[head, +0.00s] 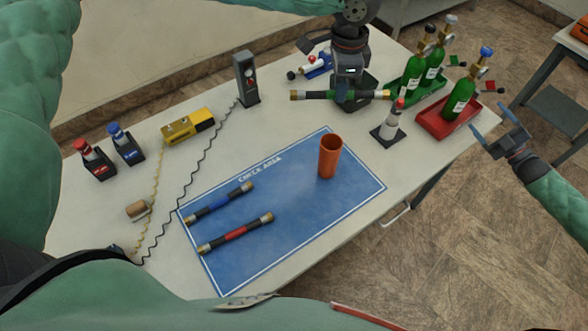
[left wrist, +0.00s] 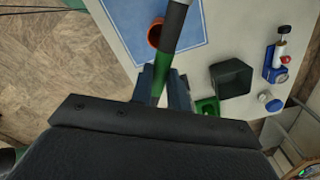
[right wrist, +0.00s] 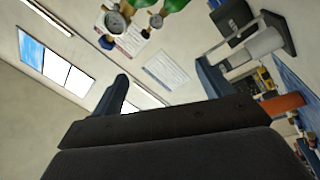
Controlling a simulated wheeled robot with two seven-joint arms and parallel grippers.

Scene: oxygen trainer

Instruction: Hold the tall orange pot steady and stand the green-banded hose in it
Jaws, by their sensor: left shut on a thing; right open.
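The tall orange pot (head: 329,158) stands upright and looks empty near the right side of the blue mat; its rim shows in the left wrist view (left wrist: 155,34). My left gripper (head: 342,96) is shut on the green-banded hose (head: 316,95), a black hose with brass ends. It holds the hose roughly level above the table's back, behind the pot. The green band shows between the fingers in the left wrist view (left wrist: 168,72). My right gripper (head: 503,136) is open and empty, past the table's right edge, to the right of the pot and apart from it.
The blue mat (head: 300,215) also bears a blue-banded hose (head: 219,203) and a red-banded hose (head: 236,232). A small bottle on a dark base (head: 389,131), a red tray (head: 440,128) and green cylinders (head: 461,98) stand between the pot and my right gripper.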

